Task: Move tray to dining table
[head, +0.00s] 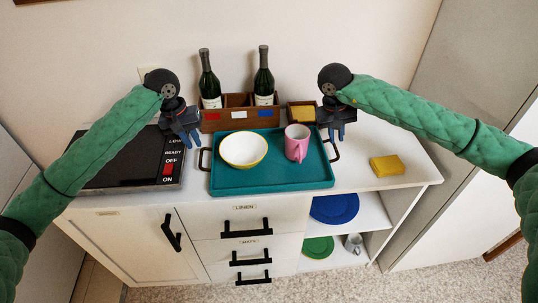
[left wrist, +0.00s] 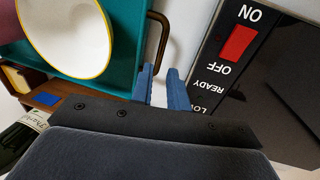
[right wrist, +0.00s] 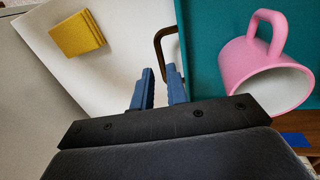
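The teal tray (head: 270,182) lies on the white hutch top and has a dark handle at each short end. A white bowl with a yellow rim (head: 243,150) and a pink mug (head: 297,143) stand on it. My left gripper (head: 188,141) is above the tray's left handle (left wrist: 158,36); its blue fingers are apart with nothing between them. My right gripper (head: 337,138) is above the tray's right handle (right wrist: 163,45); its fingers are a little apart and empty. In both wrist views the handle lies beyond the fingertips. The dining table is not in view.
A black warming plate (head: 125,172) with a red switch lies left of the tray. A wooden caddy (head: 240,115) with two bottles stands behind it, beside a small box (head: 302,112). A yellow sponge (head: 387,166) lies right. Blue (head: 334,208) and green (head: 317,247) plates sit on shelves below.

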